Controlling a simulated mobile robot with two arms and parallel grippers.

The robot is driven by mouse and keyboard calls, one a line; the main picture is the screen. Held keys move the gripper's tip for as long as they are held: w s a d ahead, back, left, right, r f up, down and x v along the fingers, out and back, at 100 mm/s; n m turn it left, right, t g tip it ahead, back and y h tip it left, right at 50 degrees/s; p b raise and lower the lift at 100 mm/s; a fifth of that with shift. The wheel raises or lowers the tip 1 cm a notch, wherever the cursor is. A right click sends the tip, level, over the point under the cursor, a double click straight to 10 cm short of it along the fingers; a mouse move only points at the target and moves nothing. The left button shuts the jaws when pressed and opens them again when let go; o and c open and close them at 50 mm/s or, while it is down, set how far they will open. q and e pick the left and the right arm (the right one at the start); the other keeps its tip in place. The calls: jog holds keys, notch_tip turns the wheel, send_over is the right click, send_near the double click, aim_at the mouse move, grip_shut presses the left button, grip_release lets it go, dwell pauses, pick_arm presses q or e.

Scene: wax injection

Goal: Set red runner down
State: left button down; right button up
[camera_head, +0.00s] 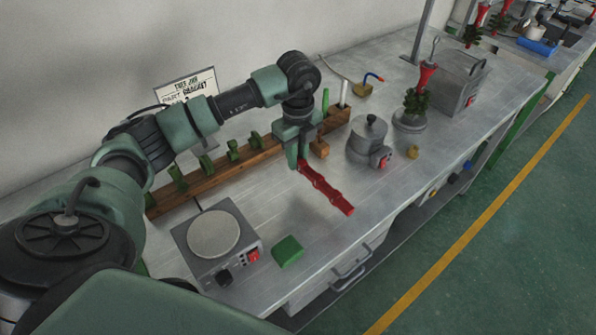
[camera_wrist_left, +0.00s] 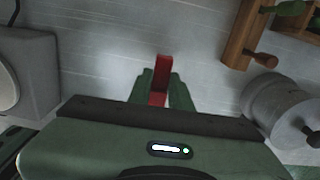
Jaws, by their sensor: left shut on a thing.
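The red runner (camera_head: 328,188) is a long, thin red strip with a notched edge. My left gripper (camera_head: 299,163) is shut on one end of it, and the rest stretches toward the front of the bench (camera_head: 300,225). In the left wrist view the runner (camera_wrist_left: 162,68) shows as a narrow red piece between the green fingers of the left gripper (camera_wrist_left: 160,95). A soft shadow lies on the bench near the runner; it appears held above the top, though the exact gap is hard to judge. My right gripper is not in view.
A wooden rack (camera_head: 222,176) with green pieces runs along the back. A hot plate (camera_head: 214,234) and green block (camera_head: 287,251) stand front left. A grey pot (camera_head: 369,138) and a small tree on a round base (camera_head: 410,121) stand right. Bare bench lies below the runner.

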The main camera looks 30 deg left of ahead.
aim_at(298, 183)
pick_arm(q)
notch_tip(298, 183, down, 6)
jog(key=shift+p, duration=0.45)
jog(key=shift+f, duration=0.2)
jog(key=shift+f, duration=0.2)
jog(key=c, duration=1.3)
grip_release()
jog(key=shift+r, duration=0.1)
jog(key=shift+r, duration=0.1)
